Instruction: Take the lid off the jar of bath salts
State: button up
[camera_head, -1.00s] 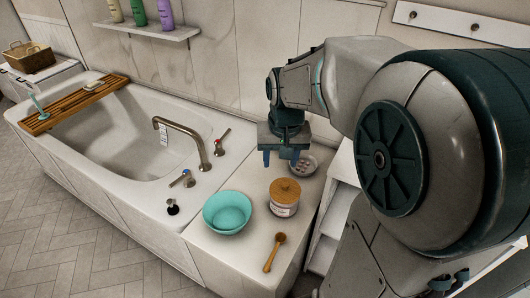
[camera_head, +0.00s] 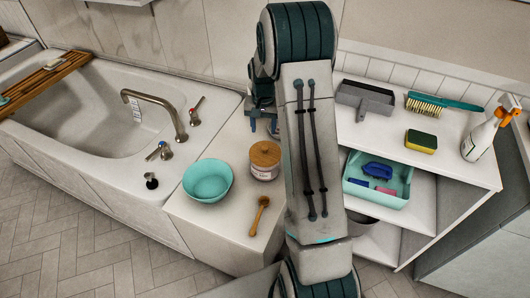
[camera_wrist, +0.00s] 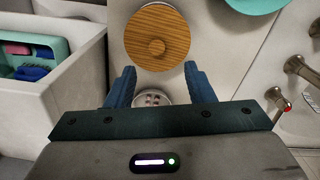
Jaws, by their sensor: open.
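The jar of bath salts (camera_head: 264,171) stands upright on the white ledge at the end of the tub, with a label on its front. Its round wooden lid (camera_head: 265,153) is on top, and the lid (camera_wrist: 157,37) with its small centre knob shows in the wrist view, beyond the fingertips. My gripper (camera_wrist: 158,78) is open and empty, with its two blue fingers apart and the lid ahead of the gap between them. In the head view my gripper (camera_head: 263,126) is behind the jar, partly hidden by my arm.
A teal bowl (camera_head: 208,181) stands left of the jar, and a wooden scoop (camera_head: 260,215) lies in front. A round drain-like dish (camera_wrist: 152,97) lies below the fingers. The tub tap (camera_head: 160,110) is at left; a shelf unit (camera_head: 405,155) with cleaning things is at right.

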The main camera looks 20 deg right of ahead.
aim_at(265, 147)
notch_tip(265, 147, down, 4)
jog(key=shift+r, duration=0.15)
jog(key=shift+d+f+p, duration=0.15)
jog(key=shift+f, duration=1.25)
jog(key=shift+d+f+p, duration=0.15)
jog(key=shift+f, duration=1.2)
grip_shut()
